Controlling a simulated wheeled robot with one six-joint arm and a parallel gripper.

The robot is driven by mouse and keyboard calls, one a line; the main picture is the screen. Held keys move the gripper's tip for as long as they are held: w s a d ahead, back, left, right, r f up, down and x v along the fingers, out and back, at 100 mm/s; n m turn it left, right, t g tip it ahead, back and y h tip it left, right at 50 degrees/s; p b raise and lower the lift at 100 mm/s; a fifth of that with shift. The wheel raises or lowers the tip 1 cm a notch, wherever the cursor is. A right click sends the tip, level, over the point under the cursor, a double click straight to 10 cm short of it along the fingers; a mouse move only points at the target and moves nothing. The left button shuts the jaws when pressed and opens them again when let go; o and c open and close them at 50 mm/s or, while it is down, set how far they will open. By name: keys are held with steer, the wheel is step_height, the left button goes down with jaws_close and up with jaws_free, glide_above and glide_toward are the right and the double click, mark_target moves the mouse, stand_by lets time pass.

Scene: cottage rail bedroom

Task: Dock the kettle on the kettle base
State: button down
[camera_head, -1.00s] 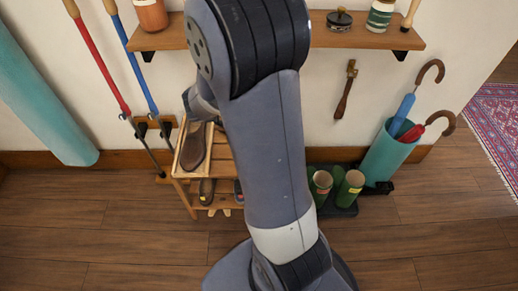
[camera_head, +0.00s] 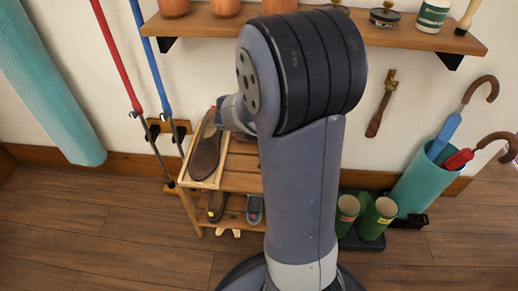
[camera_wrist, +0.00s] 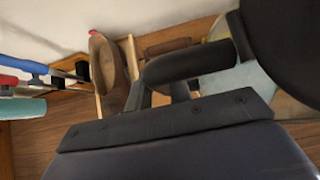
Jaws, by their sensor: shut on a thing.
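In the wrist view, my gripper (camera_wrist: 160,88) shows as two dark fingers at a black curved handle, which I take to be the handle of the kettle (camera_wrist: 190,63). The fingers are shut on it. A large black part fills the upper right corner beside the handle, and a pale blue-grey surface shows under it; I cannot tell which of these belong to the kettle. In the head view my own arm hides the gripper and the kettle. I cannot make out the kettle base in either view.
A slatted wooden shoe rack (camera_head: 238,182) with a brown shoe (camera_head: 206,152) on top stands behind my arm. Green boots (camera_head: 376,218) and a teal umbrella stand (camera_head: 418,188) are to the right. A wall shelf (camera_head: 400,36) crosses above. Open wood floor lies front left.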

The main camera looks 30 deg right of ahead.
mark_target(245, 138)
steer(key=shift+f+b, duration=2.8)
steer(key=shift+f, duration=1.3)
steer(key=shift+f, duration=0.15)
steer(key=c, duration=1.3)
jaws_free()
